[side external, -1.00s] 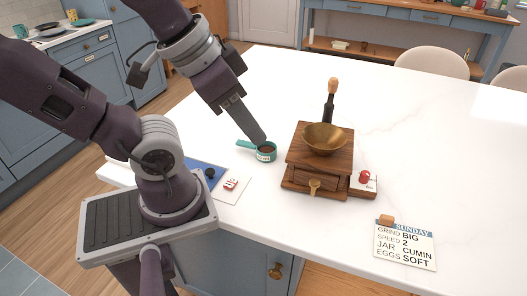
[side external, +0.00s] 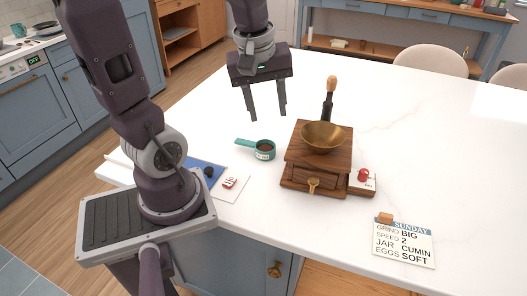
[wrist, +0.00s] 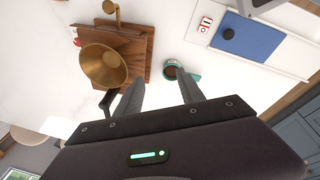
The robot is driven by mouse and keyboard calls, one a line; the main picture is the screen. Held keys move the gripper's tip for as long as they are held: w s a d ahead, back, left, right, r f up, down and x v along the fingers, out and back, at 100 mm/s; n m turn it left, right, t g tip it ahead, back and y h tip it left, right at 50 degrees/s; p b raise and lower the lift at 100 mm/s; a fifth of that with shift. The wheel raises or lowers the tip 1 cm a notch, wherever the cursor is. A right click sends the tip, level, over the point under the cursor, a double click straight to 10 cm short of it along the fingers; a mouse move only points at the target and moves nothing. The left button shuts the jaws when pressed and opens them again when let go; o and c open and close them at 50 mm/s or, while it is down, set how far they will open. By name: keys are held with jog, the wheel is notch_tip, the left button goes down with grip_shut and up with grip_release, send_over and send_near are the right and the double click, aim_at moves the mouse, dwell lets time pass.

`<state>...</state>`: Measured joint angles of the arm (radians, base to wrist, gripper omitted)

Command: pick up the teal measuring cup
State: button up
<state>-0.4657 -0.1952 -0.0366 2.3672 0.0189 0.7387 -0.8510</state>
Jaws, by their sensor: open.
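The teal measuring cup (side external: 264,150) stands upright on the white counter, left of the wooden grinder, with its handle pointing left. It has a pale label on its side and dark brown contents. My gripper (side external: 268,117) is open and empty, fingers pointing down, above and slightly behind the cup, not touching it. In the wrist view the cup (wrist: 171,72) shows just beyond the fingertips, partly covered by one finger of my gripper (wrist: 162,88). Its handle is partly hidden there.
A wooden grinder (side external: 306,161) with a brass bowl (side external: 323,138) and crank stands close right of the cup. A white card with a red knob (side external: 364,175) is beside it. A blue pad (side external: 205,171) with a dark knob lies front left. A note card (side external: 404,245) lies front right.

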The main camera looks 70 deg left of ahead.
jog(key=a+f+n+g, duration=0.1)
jog(key=a+f+n, duration=0.3)
jog(key=a+n, duration=0.15)
jog(key=n+g+h, duration=0.1)
jog(key=n, duration=0.6)
send_over(249, 142)
notch_tip(249, 142, down, 6)
jog(key=shift+s+d+r, duration=0.1)
notch_tip(249, 142, down, 7)
jog(key=shift+r, duration=0.1)
grip_shut()
